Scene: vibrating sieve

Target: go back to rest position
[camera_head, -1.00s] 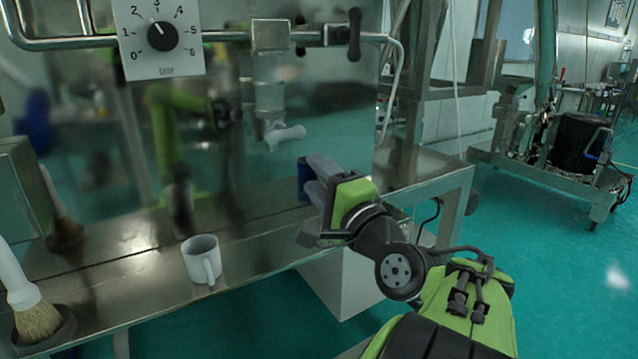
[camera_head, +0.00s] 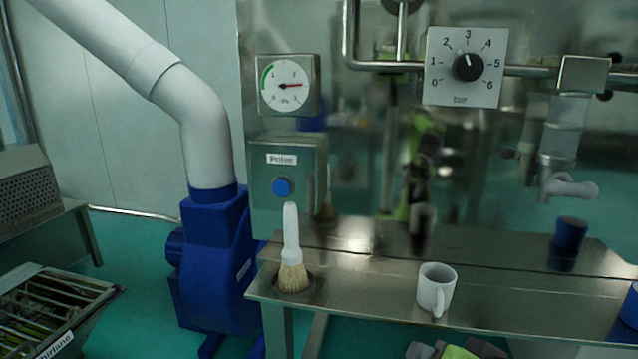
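Only a small part of my gripper (camera_head: 428,350) shows at the bottom edge, as grey and green pieces below the steel table's front edge. Most of it is cut off, so I cannot see whether its fingers are apart. A white mug (camera_head: 434,287) stands upright on the steel table (camera_head: 380,290), above my gripper in the picture and apart from it. A blue cup (camera_head: 630,306) is partly cut off at the right edge.
A white-handled brush (camera_head: 291,250) stands in a round holder at the table's left end. A blue machine (camera_head: 215,260) with a white pipe stands left. A gauge (camera_head: 285,86), a blue button (camera_head: 282,187), a dial (camera_head: 467,67) and a tap (camera_head: 570,186) are behind the table.

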